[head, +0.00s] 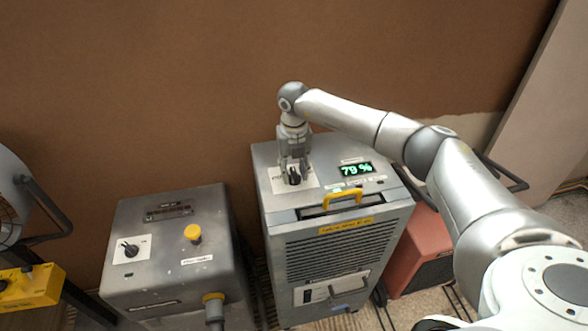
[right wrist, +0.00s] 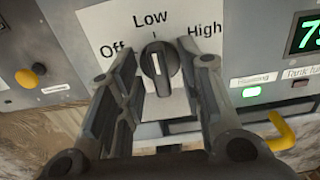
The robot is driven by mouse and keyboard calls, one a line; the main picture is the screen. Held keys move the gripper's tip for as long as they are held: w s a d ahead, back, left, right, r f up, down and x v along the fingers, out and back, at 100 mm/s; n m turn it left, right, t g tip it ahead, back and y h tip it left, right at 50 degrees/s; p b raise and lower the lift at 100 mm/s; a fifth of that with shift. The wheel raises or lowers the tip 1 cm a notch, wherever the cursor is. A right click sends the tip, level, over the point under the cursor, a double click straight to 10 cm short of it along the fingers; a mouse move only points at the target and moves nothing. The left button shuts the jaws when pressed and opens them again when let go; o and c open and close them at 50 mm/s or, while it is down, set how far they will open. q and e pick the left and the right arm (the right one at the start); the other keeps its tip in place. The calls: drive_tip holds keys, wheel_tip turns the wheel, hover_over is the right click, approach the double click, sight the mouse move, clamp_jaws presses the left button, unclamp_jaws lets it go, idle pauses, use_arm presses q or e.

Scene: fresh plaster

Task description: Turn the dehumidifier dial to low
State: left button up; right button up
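The dehumidifier (head: 330,248) is a grey cabinet with a yellow handle and a lit green display. Its black dial (right wrist: 159,66) sits on a white plate marked Off, Low and High. The dial's white pointer line is roughly upright, towards Low. In the head view the dial (head: 293,178) is partly covered by my right gripper (head: 294,172), which points down at it from above. In the right wrist view the two fingers stand on either side of the dial, apart, with narrow gaps to it. My left gripper is out of view.
A second grey box (head: 172,255) with its own black knob and yellow button stands to the left. A red case (head: 422,252) stands to the right. The brown wall (head: 150,90) is close behind. The yellow handle (head: 342,199) rises just in front of the dial plate.

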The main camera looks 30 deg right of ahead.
sight(294, 171)
drive_tip(key=shift+r, duration=0.15)
wheel_tip(294, 171, up, 12)
idle(0.3)
idle(0.4)
